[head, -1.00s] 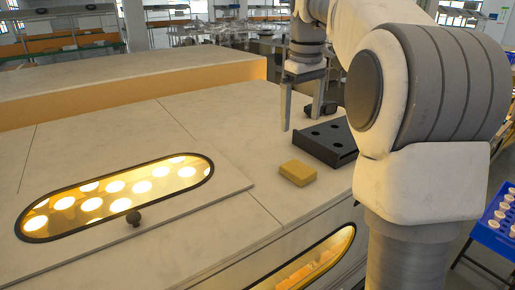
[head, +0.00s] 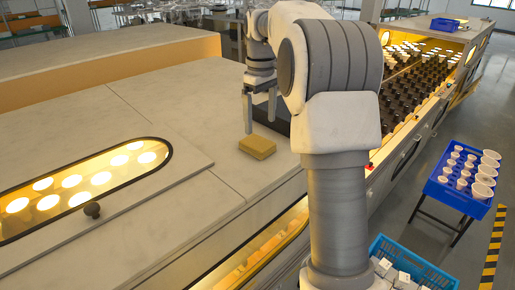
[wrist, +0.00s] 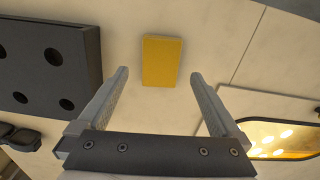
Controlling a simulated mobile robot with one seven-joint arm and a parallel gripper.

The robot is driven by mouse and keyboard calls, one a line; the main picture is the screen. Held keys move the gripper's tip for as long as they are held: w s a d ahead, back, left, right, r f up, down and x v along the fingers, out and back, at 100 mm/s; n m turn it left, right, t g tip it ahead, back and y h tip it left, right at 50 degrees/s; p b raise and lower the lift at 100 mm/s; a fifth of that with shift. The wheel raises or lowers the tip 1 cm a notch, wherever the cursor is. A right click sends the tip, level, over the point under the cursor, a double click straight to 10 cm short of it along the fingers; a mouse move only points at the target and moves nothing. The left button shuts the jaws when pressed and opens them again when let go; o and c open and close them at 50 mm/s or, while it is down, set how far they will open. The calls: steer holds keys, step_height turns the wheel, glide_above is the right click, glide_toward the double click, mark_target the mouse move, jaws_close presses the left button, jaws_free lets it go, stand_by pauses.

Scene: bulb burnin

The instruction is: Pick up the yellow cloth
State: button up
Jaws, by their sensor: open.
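The yellow cloth (head: 257,147) is a small folded block lying flat on the pale cabinet top in the head view. In the wrist view the cloth (wrist: 162,61) lies beyond the fingertips, between their lines. My gripper (head: 260,115) is open and empty, with its fingers pointing down above and just behind the cloth. In the wrist view my gripper (wrist: 160,75) shows both fingers spread wide, with only the cabinet top between them. The fingers do not touch the cloth.
A dark tray with holes (wrist: 50,65) lies left of the cloth in the wrist view. A blue crate of white cups (head: 462,185) stands at right.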

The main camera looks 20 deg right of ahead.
mark_target(257, 142)
steer(key=shift+w+a+f, duration=0.15)
steer(key=shift+f, duration=1.6)
steer(key=shift+w+a+f, duration=0.15)
steer(key=shift+f, duration=1.6)
steer(key=c, duration=1.2)
steer(key=shift+o, duration=0.2)
steer(key=shift+r, duration=0.1)
step_height(257, 142, up, 4)
steer(key=shift+w+r, duration=0.1)
steer(key=shift+w+d+r+p, duration=0.9)
steer(key=shift+w+d+r, duration=0.25)
steer(key=shift+d, duration=0.35)
steer(key=shift+w+d+r+p, duration=1)
steer(key=shift+w+d, duration=0.25)
steer(key=shift+d, duration=0.25)
steer(key=shift+w+d+r+p, duration=0.8)
steer(key=shift+w+d+r, duration=0.4)
steer(key=shift+d, duration=0.3)
